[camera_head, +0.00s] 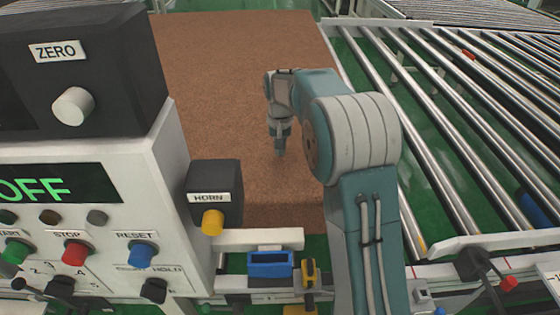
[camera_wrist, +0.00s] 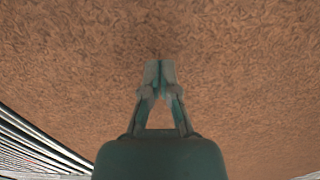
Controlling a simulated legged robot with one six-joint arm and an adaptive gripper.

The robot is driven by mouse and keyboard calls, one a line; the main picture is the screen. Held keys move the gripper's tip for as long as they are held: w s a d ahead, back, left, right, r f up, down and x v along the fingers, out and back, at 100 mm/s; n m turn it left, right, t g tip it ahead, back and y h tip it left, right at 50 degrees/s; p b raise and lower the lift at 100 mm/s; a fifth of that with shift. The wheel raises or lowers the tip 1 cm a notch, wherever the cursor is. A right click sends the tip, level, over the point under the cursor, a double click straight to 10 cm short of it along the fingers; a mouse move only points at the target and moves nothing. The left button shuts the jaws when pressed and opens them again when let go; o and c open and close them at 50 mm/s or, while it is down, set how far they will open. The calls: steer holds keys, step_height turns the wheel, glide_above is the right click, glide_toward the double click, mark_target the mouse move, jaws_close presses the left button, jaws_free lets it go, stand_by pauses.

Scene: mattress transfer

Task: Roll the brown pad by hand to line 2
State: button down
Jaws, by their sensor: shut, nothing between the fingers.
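The brown pad (camera_head: 225,75) is a large, thick slab with a rough fibrous top, lying in the middle of the head view behind the control box. It fills most of the wrist view (camera_wrist: 70,60). My gripper (camera_head: 280,153) points down at the pad's top, right of its middle. In the wrist view my gripper (camera_wrist: 159,62) is shut, with its fingertips together and nothing between them. The tips are at or very close to the pad's surface; I cannot tell whether they touch. The pad's left part is hidden behind the control box.
A roller conveyor (camera_head: 470,120) with bare metal rollers runs along the pad's right side. The control box (camera_head: 70,200) stands at the front left, with a display reading OFF, buttons and a HORN box (camera_head: 214,195). A blue holder (camera_head: 268,264) sits on the front rail.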

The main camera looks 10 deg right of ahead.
steer(key=shift+f, duration=1.3)
steer(key=shift+d, duration=0.15)
stand_by(0.3)
